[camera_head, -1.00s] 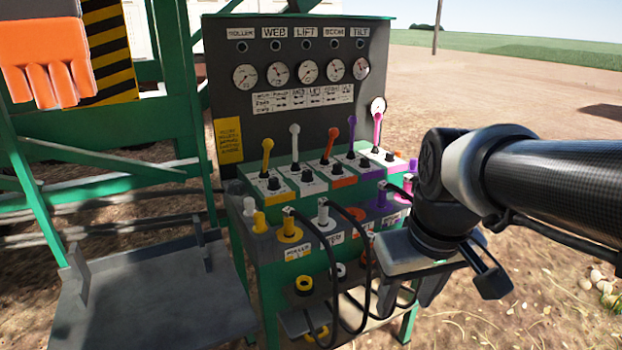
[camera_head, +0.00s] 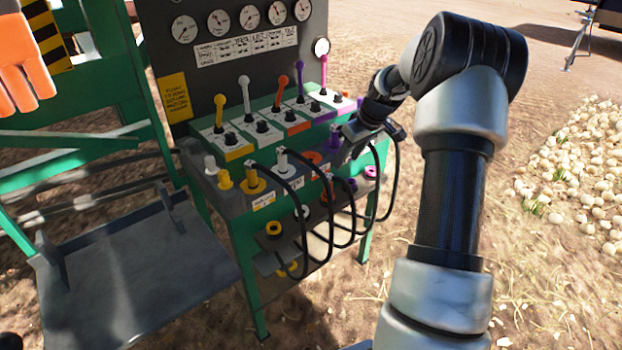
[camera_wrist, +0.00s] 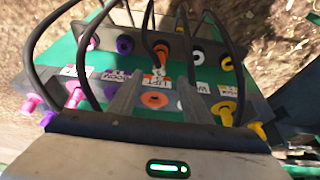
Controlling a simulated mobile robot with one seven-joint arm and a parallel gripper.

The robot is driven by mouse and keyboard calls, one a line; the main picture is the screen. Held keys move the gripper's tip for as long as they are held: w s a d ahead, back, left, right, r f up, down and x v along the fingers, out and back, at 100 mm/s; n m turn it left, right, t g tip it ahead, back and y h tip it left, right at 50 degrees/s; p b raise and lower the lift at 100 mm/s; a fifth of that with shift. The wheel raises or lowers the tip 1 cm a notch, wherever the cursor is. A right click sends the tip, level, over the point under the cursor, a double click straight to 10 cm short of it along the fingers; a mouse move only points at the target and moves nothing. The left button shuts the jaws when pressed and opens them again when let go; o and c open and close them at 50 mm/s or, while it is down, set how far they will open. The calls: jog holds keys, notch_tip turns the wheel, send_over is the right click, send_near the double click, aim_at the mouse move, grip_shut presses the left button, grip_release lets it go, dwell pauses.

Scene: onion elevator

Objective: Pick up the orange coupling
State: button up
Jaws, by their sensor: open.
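The orange coupling (camera_wrist: 161,54) stands in the lower rack in the wrist view, between a purple and a white one, with a black hose by it. In the head view orange shows on the lower rack (camera_head: 325,196), partly hidden by hoses. A flat orange port (camera_wrist: 155,99) lies on the panel above; in the head view this orange port (camera_head: 311,157) has no plug visible in it. My gripper (camera_wrist: 158,98) is open, its two fingers either side of the orange port in the picture, apart from the coupling. In the head view my gripper (camera_head: 368,130) is at the panel's right end.
Black hoses (camera_head: 325,240) loop in front of the rack, and some cross the wrist view close to my fingers. Coloured levers (camera_head: 283,95) stand up behind the ports. A grey metal platform (camera_head: 140,275) is at the left. Open ground with onions lies right.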

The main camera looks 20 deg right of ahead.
aim_at(332, 180)
jog(key=x, duration=0.5)
jog(key=b+x, duration=0.1)
jog(key=x, duration=0.5)
jog(key=b+x, duration=0.1)
jog(key=x, duration=0.4)
jog(key=shift+w+a, duration=0.15)
jog(key=shift+w, duration=0.3)
jog(key=shift+w+f, duration=0.3)
jog(key=shift+f, duration=0.3)
jog(key=shift+r, duration=0.1)
grip_shut()
